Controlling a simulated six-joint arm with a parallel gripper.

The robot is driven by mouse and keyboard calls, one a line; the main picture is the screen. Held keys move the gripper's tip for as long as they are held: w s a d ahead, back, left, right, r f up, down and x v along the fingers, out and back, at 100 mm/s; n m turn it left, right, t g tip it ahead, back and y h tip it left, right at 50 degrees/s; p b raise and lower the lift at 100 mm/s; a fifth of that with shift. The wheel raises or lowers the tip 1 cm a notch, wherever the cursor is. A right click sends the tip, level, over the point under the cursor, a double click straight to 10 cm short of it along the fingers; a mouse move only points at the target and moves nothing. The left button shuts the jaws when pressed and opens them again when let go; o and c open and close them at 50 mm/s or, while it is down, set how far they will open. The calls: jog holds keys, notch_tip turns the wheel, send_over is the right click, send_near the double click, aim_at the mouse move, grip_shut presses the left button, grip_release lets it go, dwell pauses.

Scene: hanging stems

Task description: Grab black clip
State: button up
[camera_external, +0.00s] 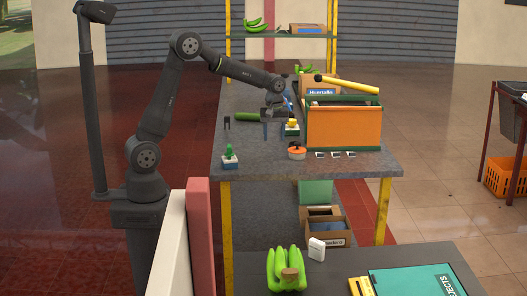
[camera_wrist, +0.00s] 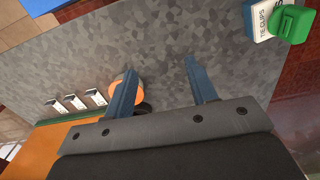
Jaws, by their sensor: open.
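My gripper (camera_external: 274,132) is open, with its blue fingers pointing down over the grey table; nothing shows between them in the wrist view (camera_wrist: 160,68). A small black two-pronged item (camera_external: 227,121), perhaps the black clip, is at the table's left side, left of my gripper and apart from it. It does not show in the wrist view. A box with a green top (camera_external: 229,158) is at the near left corner; the wrist view shows its label, "TIE CLIPS" (camera_wrist: 262,22). An orange round item with a black top (camera_external: 296,150) is partly behind a finger in the wrist view (camera_wrist: 118,92).
A large orange box with a green rim (camera_external: 343,127) stands right of my gripper, with a yellow-handled tool (camera_external: 347,84) above it. Several small black-and-white pieces (camera_external: 335,154) lie before it. The near middle of the table is clear.

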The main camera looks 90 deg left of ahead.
jog(key=shift+a, duration=0.1)
jog(key=m+y, duration=0.1)
jog(key=y, duration=0.2)
send_near(227, 117)
jog(key=x, duration=0.6)
jog(key=shift+s+f, duration=0.15)
jog(key=shift+f, duration=0.25)
jog(key=shift+a+x, duration=0.2)
jog(key=shift+x, duration=1.3)
jog(key=shift+a+x, duration=0.2)
jog(key=shift+x, duration=1.3)
jog(key=shift+w+r, duration=0.1)
jog(key=shift+w, duration=0.1)
jog(key=shift+c, duration=0.2)
jog(key=c, duration=1)
